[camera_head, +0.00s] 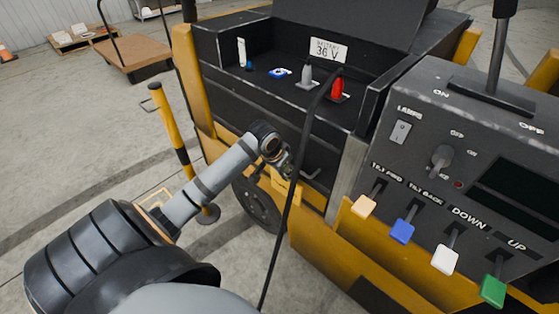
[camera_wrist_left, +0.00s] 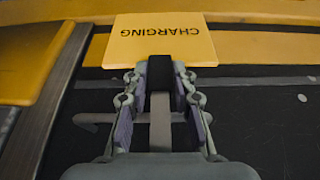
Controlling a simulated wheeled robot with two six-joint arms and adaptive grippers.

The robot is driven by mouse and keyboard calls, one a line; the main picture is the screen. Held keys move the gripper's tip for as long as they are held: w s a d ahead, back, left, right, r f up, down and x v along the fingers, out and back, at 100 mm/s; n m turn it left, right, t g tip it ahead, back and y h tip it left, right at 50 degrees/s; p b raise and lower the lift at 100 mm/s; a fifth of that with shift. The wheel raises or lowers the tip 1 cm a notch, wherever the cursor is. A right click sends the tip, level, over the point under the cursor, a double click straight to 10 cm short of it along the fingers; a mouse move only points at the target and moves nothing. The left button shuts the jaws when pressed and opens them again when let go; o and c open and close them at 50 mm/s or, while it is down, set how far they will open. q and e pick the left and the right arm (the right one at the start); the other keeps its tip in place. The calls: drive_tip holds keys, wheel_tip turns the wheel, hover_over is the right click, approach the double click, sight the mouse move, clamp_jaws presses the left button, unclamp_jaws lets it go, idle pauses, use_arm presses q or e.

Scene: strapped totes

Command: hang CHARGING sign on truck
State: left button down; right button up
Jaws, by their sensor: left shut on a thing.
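The yellow CHARGING sign (camera_wrist_left: 160,42) is at the tips of my left gripper (camera_wrist_left: 160,75) in the left wrist view, its lettering upside down there. In the head view the sign (camera_head: 287,191) shows as a small yellow plate below my left gripper (camera_head: 284,172), partly hidden by the gripper and a black cable. The truck (camera_head: 345,195) has a black and yellow side close to the sign. Whether the sign touches the truck is unclear. My right gripper is out of view.
A black cable (camera_head: 302,150) runs from the red connector (camera_head: 337,88) down past my gripper. A grey bar (camera_wrist_left: 92,120) lies behind the gripper in the wrist view. A yellow-black post (camera_head: 172,135) stands left. The control panel (camera_head: 470,150) with coloured levers is right.

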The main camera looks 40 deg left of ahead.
use_arm(q)
drive_tip(key=shift+w+d+f+b, duration=0.1)
drive_tip(key=shift+w+f+b, duration=0.2)
drive_tip(key=shift+w+b, duration=0.25)
drive_tip(key=shift+f, duration=1.15)
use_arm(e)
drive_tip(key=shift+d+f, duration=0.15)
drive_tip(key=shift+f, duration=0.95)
